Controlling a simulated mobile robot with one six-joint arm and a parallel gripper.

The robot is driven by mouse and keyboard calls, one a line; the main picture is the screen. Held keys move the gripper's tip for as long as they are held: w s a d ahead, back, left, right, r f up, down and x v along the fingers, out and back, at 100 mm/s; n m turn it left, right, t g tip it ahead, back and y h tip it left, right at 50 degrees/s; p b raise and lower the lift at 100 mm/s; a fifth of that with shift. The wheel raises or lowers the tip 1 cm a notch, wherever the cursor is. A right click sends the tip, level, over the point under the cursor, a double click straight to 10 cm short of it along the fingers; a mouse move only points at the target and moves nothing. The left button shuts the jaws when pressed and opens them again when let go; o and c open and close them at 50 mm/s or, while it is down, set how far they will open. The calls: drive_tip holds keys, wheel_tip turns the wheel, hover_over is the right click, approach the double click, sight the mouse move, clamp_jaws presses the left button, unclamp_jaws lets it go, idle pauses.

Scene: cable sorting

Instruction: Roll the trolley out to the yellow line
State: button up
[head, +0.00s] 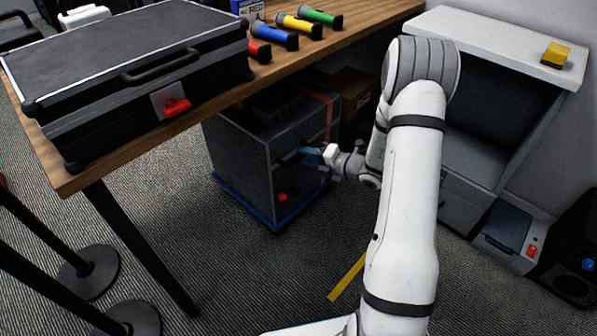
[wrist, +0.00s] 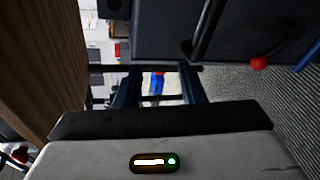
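The trolley (head: 240,165) is a dark grey box on a blue base, standing under the wooden table. A red knob (head: 282,197) is low on its face; the knob also shows at the upper right of the wrist view (wrist: 259,62). The yellow line (head: 346,278) is on the carpet in front of it, partly hidden by my arm. My gripper (head: 305,156) is close to the trolley's front face. In the wrist view its fingers (wrist: 158,85) are apart. A dark bar crosses near the fingertips; I cannot tell whether they touch it.
A black case (head: 130,75) and several coloured-handled tools (head: 297,27) are on the table (head: 345,40). A cardboard box (head: 352,92) is beside the trolley underneath. A white-topped cabinet (head: 480,40) stands right. Black post bases (head: 88,272) are at left. The carpet before the trolley looks clear.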

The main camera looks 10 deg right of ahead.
sight(299, 155)
drive_tip(key=w+d+f+m+t+h+b, duration=0.2)
drive_tip(key=d+f+m, duration=0.15)
drive_tip(key=f, duration=0.25)
drive_tip(key=shift+m, duration=0.45)
drive_tip(key=b+x, duration=0.2)
drive_tip(key=x, duration=0.5)
drive_tip(key=shift+a, duration=0.1)
drive_tip(key=shift+w+a+r, duration=0.1)
drive_tip(key=shift+w+a, duration=0.05)
drive_tip(key=shift+w, duration=0.05)
drive_tip(key=shift+c, duration=0.5)
clamp_jaws()
